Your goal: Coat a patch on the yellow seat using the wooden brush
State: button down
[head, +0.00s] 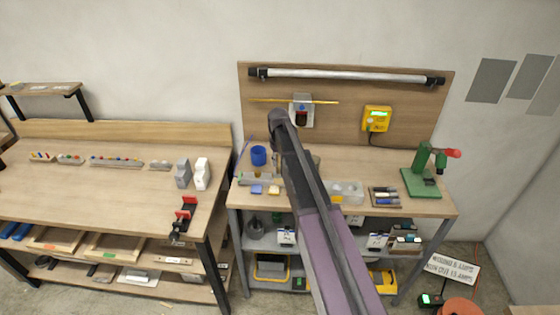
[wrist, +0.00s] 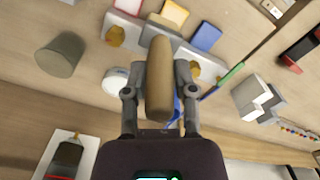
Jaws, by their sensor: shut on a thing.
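My gripper (wrist: 158,84) is shut on a brown wooden piece, which I take for the wooden brush (wrist: 159,62). Its rounded body points toward the camera between the two fingers, and I cannot make out bristles. A small yellow pad (wrist: 174,14), perhaps the yellow seat, lies beyond it, between a red and a blue pad. It also shows in the head view (head: 274,190) near the front of the right bench. The brush is apart from this pad in the picture. In the head view my arm hides the gripper and brush.
A blue pad (wrist: 206,36) and grey blocks stand near the yellow pad. A pegboard with a yellow meter (head: 377,119) rises behind.

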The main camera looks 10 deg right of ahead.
aim_at(278, 173)
notch_tip(278, 173, down, 4)
jog(key=b, duration=0.3)
jog(key=shift+f, duration=0.15)
jog(key=shift+a+r, duration=0.35)
jog(key=shift+a, duration=0.2)
jog(key=shift+d, duration=0.4)
jog(key=shift+d+r+p, duration=0.15)
jog(key=shift+r+p, duration=0.8)
jog(key=shift+p, duration=0.05)
notch_tip(278, 173, up, 6)
jog(key=p, duration=0.5)
jog(key=shift+f+p, duration=0.2)
jog(key=shift+p, duration=0.1)
jog(key=shift+f, duration=0.2)
